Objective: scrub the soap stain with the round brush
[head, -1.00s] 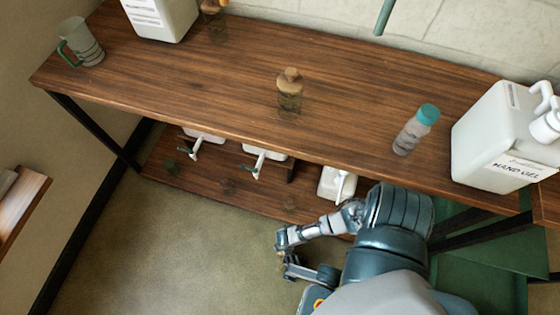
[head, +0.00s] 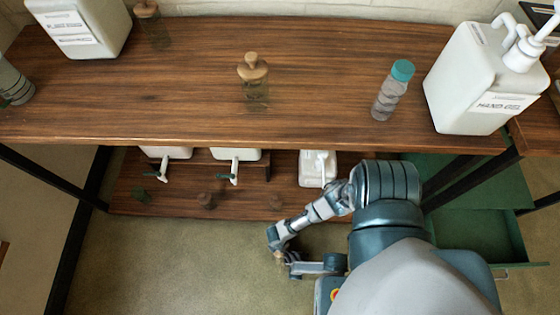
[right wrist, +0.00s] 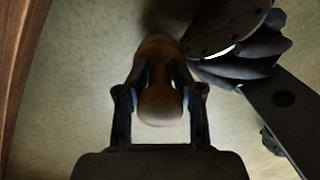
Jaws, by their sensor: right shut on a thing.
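My right gripper (head: 282,261) hangs over the floor in front of the shelf unit in the head view. In the right wrist view my right gripper (right wrist: 160,95) is shut on a rounded brown wooden piece (right wrist: 160,105), which looks like the handle of the round brush. Its far end is dark, and no bristles can be made out. I cannot make out a soap stain in either view. My left gripper is not in view.
The wooden table (head: 320,60) holds a hand gel pump bucket (head: 468,85), a teal-capped bottle (head: 392,92), a glass jar with a wooden stopper (head: 254,85) and a white container (head: 80,28). A green drawer (head: 465,235) is at right.

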